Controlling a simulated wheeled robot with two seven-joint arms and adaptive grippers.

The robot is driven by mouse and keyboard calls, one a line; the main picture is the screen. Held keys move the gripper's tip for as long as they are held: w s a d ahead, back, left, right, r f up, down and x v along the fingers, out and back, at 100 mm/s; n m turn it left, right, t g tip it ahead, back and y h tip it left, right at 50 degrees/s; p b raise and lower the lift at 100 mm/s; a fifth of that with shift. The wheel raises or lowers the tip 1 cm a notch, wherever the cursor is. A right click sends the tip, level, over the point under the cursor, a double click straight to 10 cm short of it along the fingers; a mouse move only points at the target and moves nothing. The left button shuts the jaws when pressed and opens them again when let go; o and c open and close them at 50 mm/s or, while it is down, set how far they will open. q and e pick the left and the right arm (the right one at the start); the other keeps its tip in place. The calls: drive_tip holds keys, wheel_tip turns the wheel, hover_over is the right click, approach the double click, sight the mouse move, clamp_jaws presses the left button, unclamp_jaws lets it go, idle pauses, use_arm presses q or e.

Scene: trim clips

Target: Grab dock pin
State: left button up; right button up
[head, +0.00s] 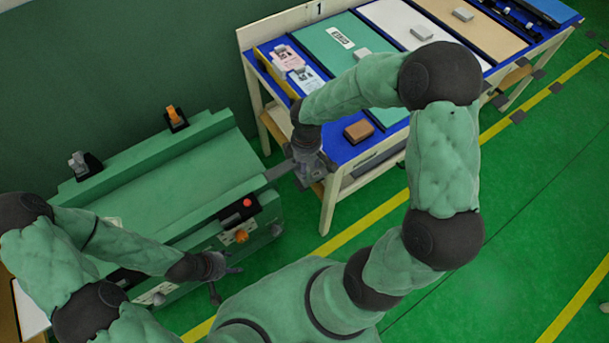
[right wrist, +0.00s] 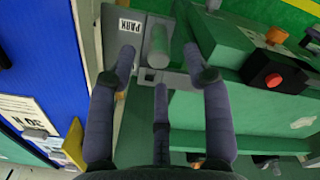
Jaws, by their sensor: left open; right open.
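In the head view my right gripper (head: 312,172) hangs between the green bench (head: 180,190) and the blue-topped table, hiding the cylinder. My left gripper (head: 228,268) is open and empty in front of the bench's near side.
The bench carries a red button (head: 248,203), an orange knob (head: 241,236) and an orange-topped fitting (head: 175,116). The blue-topped table (head: 338,146) holds coloured boards, cards and a brown block (head: 359,131).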

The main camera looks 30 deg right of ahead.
wheel_tip(320, 180, down, 2)
drive_tip(key=shift+f+b, duration=0.1)
drive_tip(key=shift+b, duration=0.2)
drive_tip(key=shift+w+d+f+b, duration=0.1)
drive_tip(key=shift+f+b, duration=1.3)
drive_tip(key=shift+f, duration=1.2)
drive_tip(key=shift+r, duration=0.1)
clamp_jaws()
